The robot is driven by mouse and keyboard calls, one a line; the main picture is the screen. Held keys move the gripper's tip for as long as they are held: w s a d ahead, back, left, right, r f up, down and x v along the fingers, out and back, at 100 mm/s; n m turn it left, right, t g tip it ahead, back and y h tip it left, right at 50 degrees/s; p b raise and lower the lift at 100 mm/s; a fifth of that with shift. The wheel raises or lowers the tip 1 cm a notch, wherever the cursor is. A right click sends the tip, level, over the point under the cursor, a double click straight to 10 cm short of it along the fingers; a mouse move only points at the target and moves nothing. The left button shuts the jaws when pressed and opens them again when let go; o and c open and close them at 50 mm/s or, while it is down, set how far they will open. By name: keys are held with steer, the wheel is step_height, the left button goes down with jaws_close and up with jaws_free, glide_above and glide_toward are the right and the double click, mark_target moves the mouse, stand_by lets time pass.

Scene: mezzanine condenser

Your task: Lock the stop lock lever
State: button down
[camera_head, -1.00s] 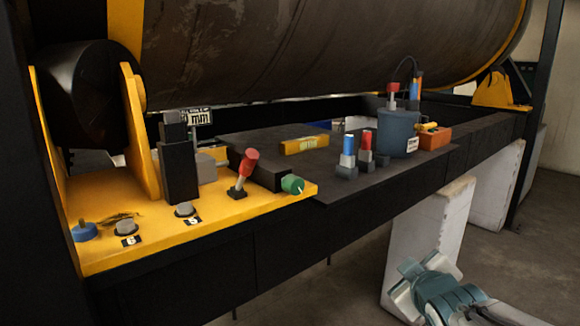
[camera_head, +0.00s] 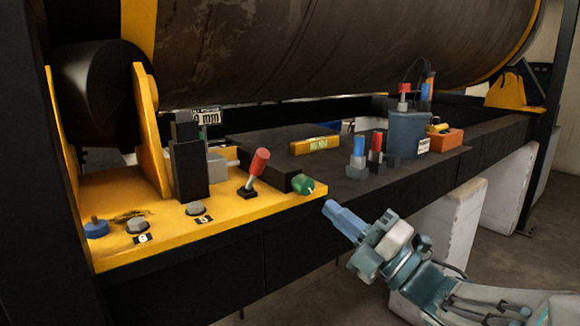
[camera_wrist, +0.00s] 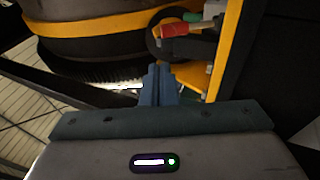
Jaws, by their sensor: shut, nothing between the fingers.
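A lever with a red grip (camera_head: 260,162) stands on a small black base on the yellow panel (camera_head: 240,210). It leans to the right in the head view. It is the likely stop lock lever, though no label naming it is readable. It also shows near the top of the wrist view (camera_wrist: 185,30), beyond the fingers. My gripper (camera_head: 330,207) is shut and empty, in front of the panel's right corner, to the right of and below the lever and apart from it. The shut fingers also show in the wrist view (camera_wrist: 158,80).
A green knob (camera_head: 303,184) sits at the panel's right corner, between lever and gripper. A black block (camera_head: 190,170) stands left of the lever. Bolts and a blue knob (camera_head: 96,228) are further left. Blue and red bottles, a blue-grey container (camera_head: 408,135) and an orange box stand right.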

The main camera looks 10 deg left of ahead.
mark_target(269, 156)
steer(key=p+x, duration=0.5)
steer(key=x, duration=0.8)
steer(key=shift+d+r, duration=0.1)
steer(key=shift+w+a+r+p, duration=0.1)
steer(key=shift+w+a+p, duration=0.25)
steer(key=shift+a, duration=0.1)
steer(key=shift+r, duration=0.1)
